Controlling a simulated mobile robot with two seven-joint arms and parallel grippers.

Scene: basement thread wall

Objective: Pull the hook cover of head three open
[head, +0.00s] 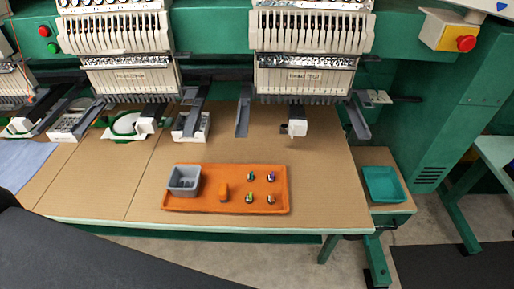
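The right embroidery head (305,80) has a label that seems to read head three, though the print is small. Below it a white block (298,127) sits at the back of the tan table; it may be the hook cover housing, and I cannot make out whether a cover on it is open or shut. Grey bracket arms (243,117) and (357,119) stand on either side of it, apart from it. Neither of my grippers is in view.
An orange tray (225,207) on the table's front holds a grey bin (184,180), an orange block and several small spools. A teal tray (383,184) lies on the right side table. A red emergency button (466,43) is upper right. The table between tray and head is clear.

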